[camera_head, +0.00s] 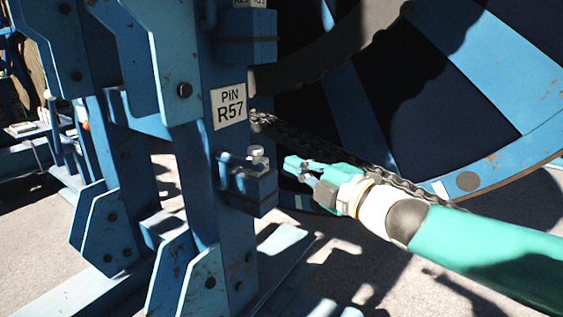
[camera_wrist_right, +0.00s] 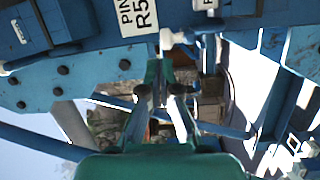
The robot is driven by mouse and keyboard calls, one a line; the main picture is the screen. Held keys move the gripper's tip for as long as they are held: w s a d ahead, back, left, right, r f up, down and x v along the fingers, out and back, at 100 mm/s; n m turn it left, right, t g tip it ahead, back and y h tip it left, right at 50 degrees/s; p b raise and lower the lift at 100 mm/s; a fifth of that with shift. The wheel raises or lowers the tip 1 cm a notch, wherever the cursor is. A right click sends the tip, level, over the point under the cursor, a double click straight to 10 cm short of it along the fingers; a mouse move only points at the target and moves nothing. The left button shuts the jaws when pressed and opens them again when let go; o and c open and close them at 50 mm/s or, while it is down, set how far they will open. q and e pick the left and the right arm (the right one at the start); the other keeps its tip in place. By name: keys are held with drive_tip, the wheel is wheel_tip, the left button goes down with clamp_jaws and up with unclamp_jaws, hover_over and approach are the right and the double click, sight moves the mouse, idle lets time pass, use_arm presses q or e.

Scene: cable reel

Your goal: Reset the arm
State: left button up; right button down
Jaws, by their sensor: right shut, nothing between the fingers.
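My right arm comes in from the right in the head view, with its green gripper (camera_head: 296,168) just right of a blue bracket (camera_head: 250,188) on the reel stand. The gripper is shut and empty. A small pale metal pin head (camera_head: 257,153) stands up from the bracket, apart from the fingertips. In the right wrist view the gripper (camera_wrist_right: 163,85) points toward the blue stand, and a pale metal piece (camera_wrist_right: 166,40) shows just beyond the tips. My left gripper is not in view.
The blue stand (camera_head: 205,160) carries a "PIN R57" label (camera_head: 228,107). A dark chain (camera_head: 330,150) runs behind my gripper. The large blue reel (camera_head: 460,100) fills the upper right. Shadowed concrete ground (camera_head: 345,270) is open below the arm.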

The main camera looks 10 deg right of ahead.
drive_tip(key=shift+d, duration=0.1)
drive_tip(key=w+f+m+g+h+p, duration=0.1)
drive_tip(key=w+f+g+p, duration=0.1)
drive_tip(key=f, duration=0.6)
drive_tip(key=w+f+m+g+h+p, duration=0.1)
drive_tip(key=w+f+m+p, duration=0.15)
drive_tip(key=f, duration=0.45)
drive_tip(key=s+a+f+m+g+h+p, duration=0.1)
drive_tip(key=s+f+m+g+p, duration=0.15)
drive_tip(key=f, duration=0.65)
drive_tip(key=s+f+m+g+p, duration=0.1)
drive_tip(key=s+f+m+g, duration=0.2)
drive_tip(key=f, duration=0.7)
drive_tip(key=s+f+m+g+h, duration=0.1)
drive_tip(key=s+f+m+g, duration=0.1)
drive_tip(key=s+f+m, duration=0.3)
drive_tip(key=s+f+m+g+p, duration=0.1)
drive_tip(key=s+f+m, duration=0.4)
drive_tip(key=s, duration=0.8)
drive_tip(key=s+f+m+g+h, duration=0.1)
drive_tip(key=s+f+m+g, duration=0.3)
drive_tip(key=s, duration=0.6)
drive_tip(key=shift+a+f+m+h+p, duration=0.3)
drive_tip(key=shift+a+f+m+p, duration=0.1)
drive_tip(key=shift+f+m, duration=0.6)
